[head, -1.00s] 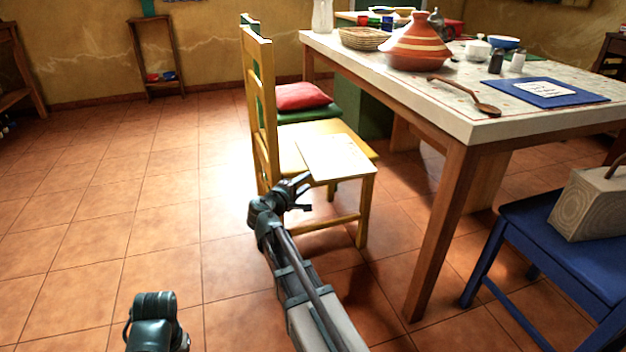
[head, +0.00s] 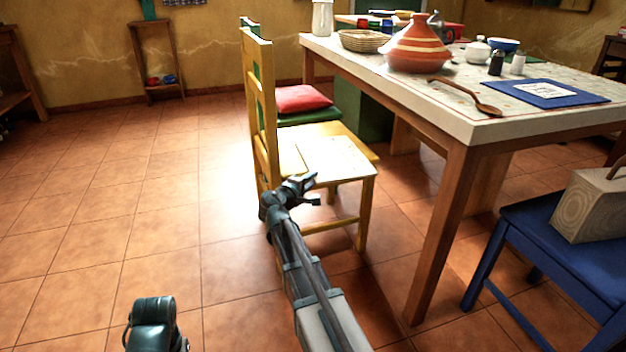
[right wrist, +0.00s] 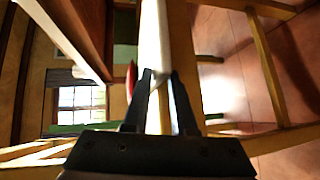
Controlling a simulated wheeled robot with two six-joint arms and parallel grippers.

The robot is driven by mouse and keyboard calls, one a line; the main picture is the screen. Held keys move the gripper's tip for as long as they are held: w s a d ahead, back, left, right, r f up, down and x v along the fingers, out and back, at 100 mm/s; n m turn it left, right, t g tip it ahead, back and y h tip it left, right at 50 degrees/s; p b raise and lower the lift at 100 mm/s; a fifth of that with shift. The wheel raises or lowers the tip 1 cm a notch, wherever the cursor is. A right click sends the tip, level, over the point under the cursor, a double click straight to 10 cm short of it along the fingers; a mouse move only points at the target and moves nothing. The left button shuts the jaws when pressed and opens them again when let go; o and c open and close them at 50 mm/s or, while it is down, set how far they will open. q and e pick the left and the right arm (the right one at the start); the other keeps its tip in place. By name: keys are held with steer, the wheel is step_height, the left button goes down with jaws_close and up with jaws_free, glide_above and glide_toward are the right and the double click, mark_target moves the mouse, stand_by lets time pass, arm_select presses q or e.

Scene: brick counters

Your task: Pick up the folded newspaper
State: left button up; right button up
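The folded newspaper (head: 337,156) is a pale, flat sheet lying on the seat of the yellow chair (head: 365,172). My right gripper (head: 311,190) is at the seat's near edge, by the near end of the newspaper. In the right wrist view, its two dark fingers (right wrist: 161,82) are apart. The newspaper (right wrist: 154,45) shows there nearly edge-on as a white strip, in line with the gap between the fingertips. I cannot tell whether either finger touches it. Of my left arm, only a dark rounded part shows at the bottom left; its gripper is not visible.
The dining table (head: 470,132) stands to the right, holding a striped tagine (head: 417,48) and a wooden spoon (head: 465,97). The tiled floor on the left is clear.

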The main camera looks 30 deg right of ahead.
jaws_close()
stand_by(0.3)
steer(key=s+a+r+p, duration=0.7)
steer(key=a, duration=0.5)
steer(key=shift+s+r, duration=0.15)
steer(key=shift+r, duration=0.1)
stand_by(0.4)
stand_by(0.4)
